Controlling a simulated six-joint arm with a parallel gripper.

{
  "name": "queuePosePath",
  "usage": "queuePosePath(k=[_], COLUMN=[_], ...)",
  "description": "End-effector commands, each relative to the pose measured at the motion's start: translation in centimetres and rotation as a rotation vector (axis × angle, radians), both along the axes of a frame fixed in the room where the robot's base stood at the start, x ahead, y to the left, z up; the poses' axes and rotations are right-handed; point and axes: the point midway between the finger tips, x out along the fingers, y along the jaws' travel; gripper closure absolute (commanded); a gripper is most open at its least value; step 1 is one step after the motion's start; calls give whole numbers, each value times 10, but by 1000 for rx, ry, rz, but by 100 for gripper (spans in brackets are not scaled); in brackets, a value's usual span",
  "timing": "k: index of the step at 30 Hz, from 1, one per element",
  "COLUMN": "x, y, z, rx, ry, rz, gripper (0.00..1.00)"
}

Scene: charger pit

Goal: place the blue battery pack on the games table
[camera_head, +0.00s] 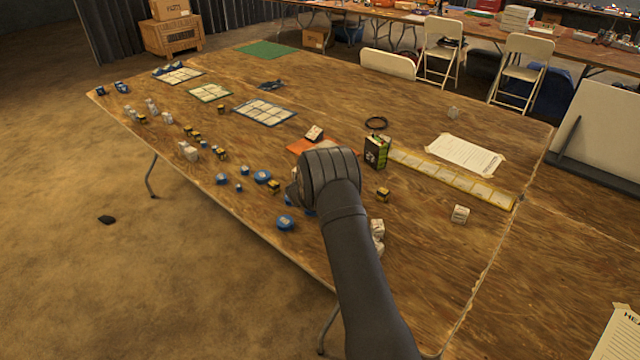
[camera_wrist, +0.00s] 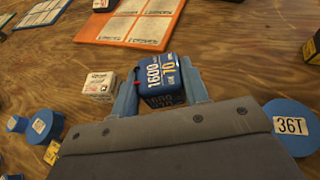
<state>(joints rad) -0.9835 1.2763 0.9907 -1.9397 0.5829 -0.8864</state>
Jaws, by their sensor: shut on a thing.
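In the wrist view my gripper (camera_wrist: 160,92) is shut on a blue battery pack (camera_wrist: 158,72) marked 1600 and 70. A finger presses on each side of it. The pack is over the wooden table (camera_wrist: 225,30), and I cannot tell whether it touches the surface. In the head view my arm hides the gripper and most or all of the pack. The large wooden table (camera_head: 320,92), with game sheets and small pieces, fills the middle there.
An orange sheet (camera_wrist: 133,22) with white cards lies beyond the pack. A small white block (camera_wrist: 99,86) stands left of my gripper, and a blue disc marked 36T (camera_wrist: 290,125) right. A dark-and-green box (camera_head: 376,152) stands upright nearby. The table's far middle has bare room.

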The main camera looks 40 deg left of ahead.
Motion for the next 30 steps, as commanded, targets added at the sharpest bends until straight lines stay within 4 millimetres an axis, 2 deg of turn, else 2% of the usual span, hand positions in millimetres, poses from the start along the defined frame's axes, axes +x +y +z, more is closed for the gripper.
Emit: queuePosePath(k=[3, 6, 17, 18, 21, 30], x=[0, 0, 0, 0, 0, 0], y=[0, 0, -1, -1, -1, -1], z=[-20, -30, -33, -34, -33, -32], rx=[-2, 0, 0, 0, 0, 1], ry=[1, 0, 0, 1, 1, 1], rz=[0, 1, 1, 1, 1, 1], gripper=[88, 88, 88, 52, 37, 37])
